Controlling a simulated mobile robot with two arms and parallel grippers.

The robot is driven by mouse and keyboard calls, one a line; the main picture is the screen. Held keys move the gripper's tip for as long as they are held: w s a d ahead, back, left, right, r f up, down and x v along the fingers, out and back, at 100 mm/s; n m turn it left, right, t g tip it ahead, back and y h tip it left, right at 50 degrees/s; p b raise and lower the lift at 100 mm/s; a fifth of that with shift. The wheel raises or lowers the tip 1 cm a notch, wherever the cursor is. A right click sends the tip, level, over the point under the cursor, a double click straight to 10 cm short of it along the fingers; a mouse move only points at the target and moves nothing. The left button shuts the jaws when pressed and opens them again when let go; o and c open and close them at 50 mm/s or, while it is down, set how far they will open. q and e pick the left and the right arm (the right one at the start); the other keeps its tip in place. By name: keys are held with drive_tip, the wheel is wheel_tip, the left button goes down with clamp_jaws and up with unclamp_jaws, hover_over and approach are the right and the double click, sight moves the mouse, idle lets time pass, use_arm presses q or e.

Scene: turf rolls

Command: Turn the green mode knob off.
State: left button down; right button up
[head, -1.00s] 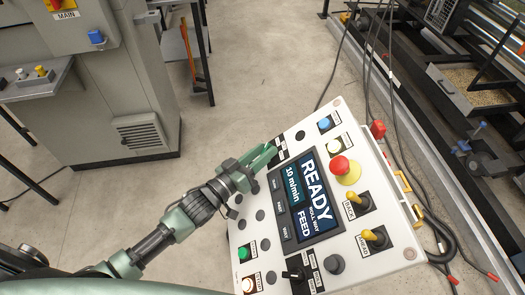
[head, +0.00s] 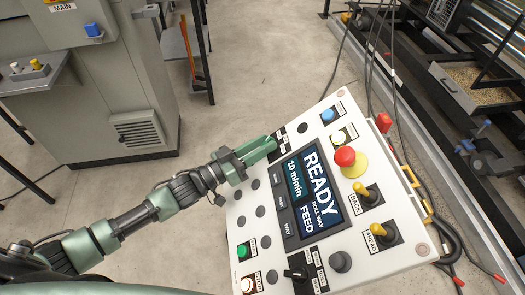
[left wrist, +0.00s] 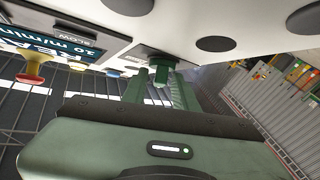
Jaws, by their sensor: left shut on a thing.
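The white control panel (head: 262,222) stands tilted in front of me. My left gripper (head: 264,147) is at its upper left edge, beside a black label strip. In the left wrist view, the gripper (left wrist: 160,92) is shut on a green knob (left wrist: 161,76) with a dark collar, set in the panel face. One finger is on each side of the knob. In the head view the fingers hide this knob, and its pointing direction cannot be read. The panel screen (head: 313,190) reads READY, 10 m/min and FEED. My right gripper is not in view.
Near the gripper are a blue button (head: 327,114), a red mushroom button (head: 345,156) on yellow, two yellow-tipped levers and a black selector (head: 297,273). A grey cabinet (head: 120,90) stands left. Cables hang behind the panel.

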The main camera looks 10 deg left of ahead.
use_arm(q)
drive_tip(key=m+g+h+b, duration=0.1)
drive_tip(key=m+b, duration=0.1)
drive_tip(key=f+m+g+h+b, duration=0.1)
drive_tip(key=m+h+b, duration=0.1)
drive_tip(key=shift+w+a+m+g, duration=0.2)
drive_tip(key=shift+m+g, duration=0.2)
drive_tip(key=shift+r+m+g+h+b, duration=0.2)
drive_tip(key=shift+m+g+h+b, duration=0.95)
drive_tip(key=shift+m+g, duration=0.5)
drive_tip(key=c, duration=1.4)
unclamp_jaws()
drive_tip(key=shift+c, duration=0.2)
drive_tip(key=shift+r, duration=0.1)
drive_tip(key=v, duration=0.7)
drive_tip(key=shift+s+a+b, duration=0.1)
drive_tip(key=shift+a+b, duration=0.2)
